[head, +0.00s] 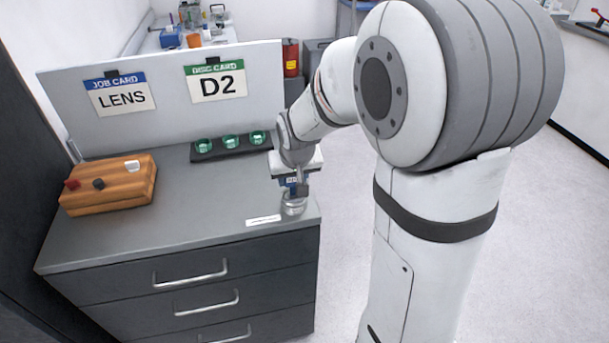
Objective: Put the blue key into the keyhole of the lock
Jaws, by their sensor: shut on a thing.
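My gripper (297,190) points down over the right end of the grey bench top. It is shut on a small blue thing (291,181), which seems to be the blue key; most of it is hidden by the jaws. Just below the jaws stands a round, shiny metal piece (294,206) near the bench's right front corner, which may be the lock. No keyhole can be made out, and I cannot tell whether the key touches this piece or is in it.
A wooden block (125,192) with red, black and white knobs stands at the left. A dark tray (200,157) with green discs lies at the back, before a white panel (165,118) with two cards. A white label (263,221) lies at the front edge. The bench middle is clear.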

